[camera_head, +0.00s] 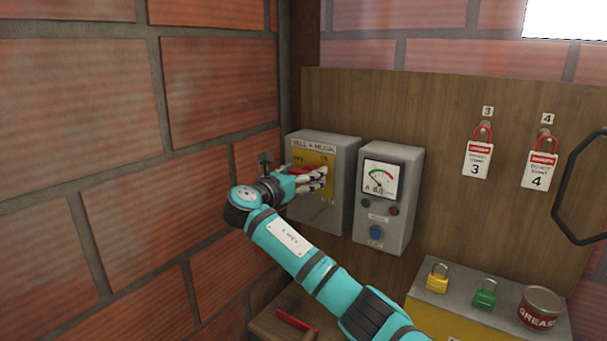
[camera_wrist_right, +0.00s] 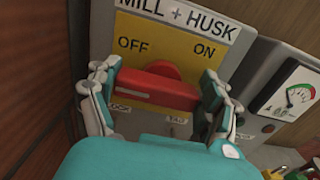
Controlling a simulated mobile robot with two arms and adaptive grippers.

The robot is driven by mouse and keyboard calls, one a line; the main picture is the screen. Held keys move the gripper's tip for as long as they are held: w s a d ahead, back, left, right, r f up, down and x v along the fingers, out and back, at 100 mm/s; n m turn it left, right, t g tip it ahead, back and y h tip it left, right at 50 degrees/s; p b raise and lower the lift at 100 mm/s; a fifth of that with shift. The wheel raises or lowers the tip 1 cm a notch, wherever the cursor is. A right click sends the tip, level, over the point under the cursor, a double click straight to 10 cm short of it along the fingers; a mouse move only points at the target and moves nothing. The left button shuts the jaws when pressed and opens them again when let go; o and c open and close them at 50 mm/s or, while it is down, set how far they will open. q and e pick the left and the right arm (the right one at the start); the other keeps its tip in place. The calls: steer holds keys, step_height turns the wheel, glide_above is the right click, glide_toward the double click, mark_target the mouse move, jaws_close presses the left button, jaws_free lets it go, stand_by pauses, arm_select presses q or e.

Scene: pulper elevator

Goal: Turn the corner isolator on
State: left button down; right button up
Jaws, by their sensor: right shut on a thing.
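The corner isolator is a grey box (camera_head: 345,165) labelled MILL + HUSK, on the wooden board by the brick corner. Its yellow plate (camera_wrist_right: 186,47) reads OFF at left and ON at right. The red handle (camera_wrist_right: 157,90) lies roughly crosswise in the right wrist view, below these words, and also shows in the head view (camera_head: 302,171). My right gripper (camera_wrist_right: 163,88) is shut on the red handle, one finger at each end. In the head view my right gripper (camera_head: 316,180) covers part of the box front. My left gripper is not in view.
A grey meter box (camera_head: 398,236) stands close right of the isolator. Tags 3 (camera_head: 476,160) and 4 (camera_head: 539,170) hang on the board. A yellow padlock (camera_head: 437,281), a green padlock (camera_head: 484,298) and a grease tin (camera_head: 540,307) stand at lower right. The brick wall (camera_head: 218,95) is close on the left.

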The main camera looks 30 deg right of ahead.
steer(key=m+b, duration=0.1)
steer(key=m, duration=0.1)
steer(key=m+b, duration=0.1)
steer(key=m, duration=0.1)
steer(key=shift+s+f+m, duration=0.1)
steer(key=shift+s+m, duration=0.1)
steer(key=shift+m, duration=0.2)
steer(key=m+b, duration=0.1)
steer(key=m, duration=0.1)
steer(key=m+b, duration=0.1)
steer(key=b, duration=0.1)
steer(key=shift+s+d+f+m, duration=0.1)
steer(key=shift+s+d+m, duration=0.05)
steer(key=shift+m, duration=0.25)
steer(key=m+b, duration=0.4)
steer(key=m, duration=0.1)
steer(key=shift+s+f, duration=0.15)
steer(key=shift+s+d+m+b, duration=0.1)
steer(key=shift+m+b, duration=1.1)
steer(key=shift+m, duration=0.9)
steer(key=o, duration=1.1)
